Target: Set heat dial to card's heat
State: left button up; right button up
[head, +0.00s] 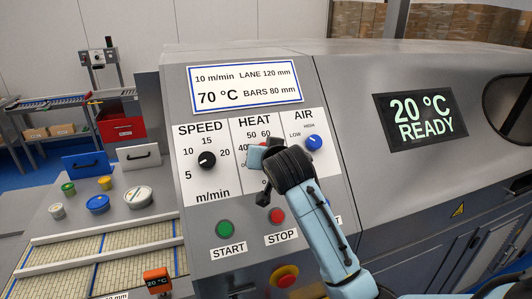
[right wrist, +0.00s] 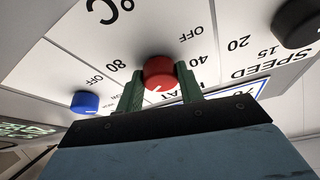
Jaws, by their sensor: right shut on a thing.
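The card (head: 245,86) on the panel reads 10 m/min, lane 120 mm, 70 °C, bars 80 mm. The heat dial is a red knob (right wrist: 159,70) under the HEAT label; in the head view my right gripper (head: 262,157) mostly covers it. In the right wrist view the green fingers of the right gripper (right wrist: 160,88) stand on either side of the knob, shut on it. A small white mark shows on the knob's lower edge there, roughly toward the HEAT label; I cannot tell the exact number. My left gripper is not in view.
The black speed dial (head: 207,160) and blue air dial (head: 314,142) flank the heat dial closely. Below are the green start button (head: 225,229), the red stop button (head: 277,215) and a larger red button (head: 285,276). The screen (head: 421,119) reads 20 °C READY.

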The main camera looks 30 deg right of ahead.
jog(key=shift+a+m+h, duration=0.1)
jog(key=shift+m+h, duration=0.2)
jog(key=shift+m, duration=0.8)
jog(key=shift+g, duration=0.3)
jog(key=o, duration=1)
jog(key=shift+s, duration=0.1)
jog(key=b+v, duration=0.1)
jog(key=v, duration=1.2)
jog(key=shift+a, duration=0.1)
